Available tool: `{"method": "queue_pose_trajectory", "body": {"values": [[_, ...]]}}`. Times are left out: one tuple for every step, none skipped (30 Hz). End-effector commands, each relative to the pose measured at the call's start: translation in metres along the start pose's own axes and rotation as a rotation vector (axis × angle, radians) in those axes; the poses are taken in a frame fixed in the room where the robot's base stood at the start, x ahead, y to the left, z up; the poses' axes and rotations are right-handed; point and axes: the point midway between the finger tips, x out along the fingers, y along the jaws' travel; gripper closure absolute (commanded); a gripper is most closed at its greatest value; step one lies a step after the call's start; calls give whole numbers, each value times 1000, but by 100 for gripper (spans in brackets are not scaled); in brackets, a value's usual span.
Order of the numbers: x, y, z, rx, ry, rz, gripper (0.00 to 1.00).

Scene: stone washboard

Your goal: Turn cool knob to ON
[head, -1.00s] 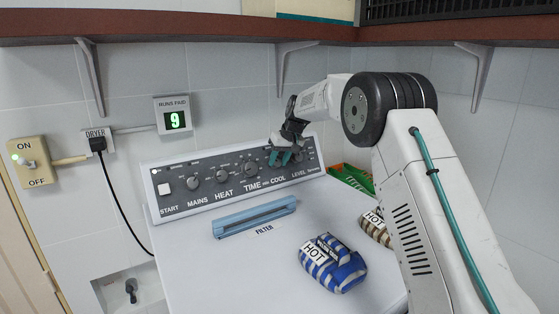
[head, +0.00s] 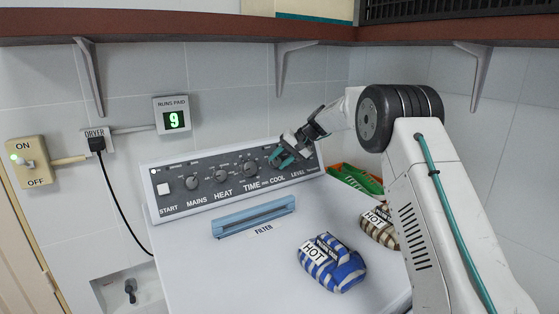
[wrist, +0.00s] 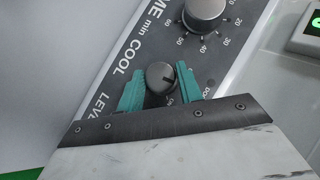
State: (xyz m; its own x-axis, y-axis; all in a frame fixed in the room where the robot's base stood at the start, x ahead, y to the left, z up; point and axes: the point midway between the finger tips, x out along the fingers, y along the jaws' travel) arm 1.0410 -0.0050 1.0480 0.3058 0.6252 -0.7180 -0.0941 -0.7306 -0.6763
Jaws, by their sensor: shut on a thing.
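The cool knob (wrist: 161,77) is a round dark-grey knob on the dryer's slanted grey control panel (head: 238,178), beside the printed word COOL. In the wrist view it sits between the two teal fingers of my gripper (wrist: 159,84), which is shut on it. In the head view my gripper (head: 281,157) reaches the panel from the right, and its fingers hide most of this knob.
The time knob (wrist: 205,10) is close to the cool knob. A blue filter handle (head: 254,216), a blue striped HOT bundle (head: 333,263) and a brown striped HOT bundle (head: 379,226) lie on the white dryer top. A wall switch (head: 29,162) and a counter showing 9 (head: 173,120) are on the wall.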

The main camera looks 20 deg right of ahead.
Motion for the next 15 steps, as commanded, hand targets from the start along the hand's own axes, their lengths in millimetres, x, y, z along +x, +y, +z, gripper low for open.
{"method": "queue_pose_trajectory", "body": {"values": [[0, 2, 0, 34, 0, -29, 87], [0, 2, 0, 56, 0, -48, 87], [0, 3, 0, 85, 0, -73, 87], [0, 3, 0, 106, 0, -93, 87], [0, 4, 0, 127, 0, -111, 87], [0, 4, 0, 155, 0, -137, 87], [0, 4, 0, 176, 0, -156, 87], [0, 4, 0, 198, 0, -176, 87], [0, 5, 1, 226, 0, -201, 87], [0, 5, 1, 247, 0, -220, 87], [0, 5, 1, 268, 0, -239, 87], [0, 6, 1, 295, 1, -264, 87], [0, 6, 1, 317, 1, -284, 87], [0, 6, 1, 339, 0, -303, 87], [0, 6, 1, 366, 0, -327, 87]]}}
